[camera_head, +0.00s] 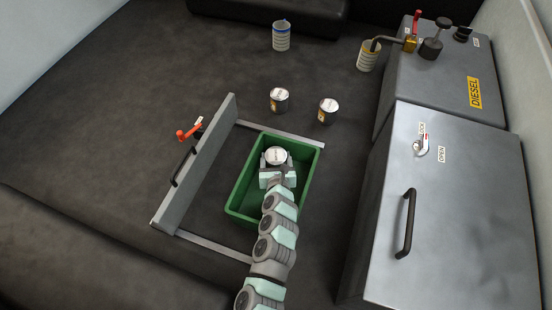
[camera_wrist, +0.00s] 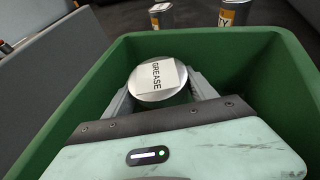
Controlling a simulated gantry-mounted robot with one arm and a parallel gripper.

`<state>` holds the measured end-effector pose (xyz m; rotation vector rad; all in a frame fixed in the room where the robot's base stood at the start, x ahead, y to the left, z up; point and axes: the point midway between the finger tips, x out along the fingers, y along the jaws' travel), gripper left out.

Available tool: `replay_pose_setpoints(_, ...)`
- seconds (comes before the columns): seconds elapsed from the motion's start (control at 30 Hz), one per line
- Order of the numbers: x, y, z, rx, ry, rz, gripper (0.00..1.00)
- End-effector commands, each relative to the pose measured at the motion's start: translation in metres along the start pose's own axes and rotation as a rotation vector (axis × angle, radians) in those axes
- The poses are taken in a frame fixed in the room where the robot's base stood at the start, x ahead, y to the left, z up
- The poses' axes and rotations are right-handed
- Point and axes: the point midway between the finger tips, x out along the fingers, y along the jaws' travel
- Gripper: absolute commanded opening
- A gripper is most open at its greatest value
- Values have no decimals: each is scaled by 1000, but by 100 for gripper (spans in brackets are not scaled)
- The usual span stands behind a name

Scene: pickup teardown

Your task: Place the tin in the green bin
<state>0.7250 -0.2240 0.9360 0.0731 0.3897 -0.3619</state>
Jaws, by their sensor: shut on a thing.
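The tin (camera_head: 275,155) has a pale round lid, and its label reads GREASE in the wrist view (camera_wrist: 158,77). My gripper (camera_head: 277,162) is shut on the tin, with one finger on each side of it in the wrist view (camera_wrist: 160,92). The green bin (camera_head: 243,190) is a rectangular open tub on the floor. The tin and my fingers are over the bin's inside and appear within its walls, towards its far end. The bin's rim also shows in the wrist view (camera_wrist: 205,41). The tin's underside is hidden, so I cannot tell whether it touches the bin's floor.
Two similar tins (camera_head: 279,100) (camera_head: 328,111) stand beyond the bin. A raised grey hatch door (camera_head: 197,160) is left of the bin. Grey metal cabinets (camera_head: 450,200) are at the right. Dark floor is clear at the back left.

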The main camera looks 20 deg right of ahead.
Motion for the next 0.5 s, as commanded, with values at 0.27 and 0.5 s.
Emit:
replay_pose_setpoints(0.27, 1, -1, -1, 2, -3, -2, 4)
replay_pose_setpoints(0.5, 2, -1, -4, 1, -1, -2, 74)
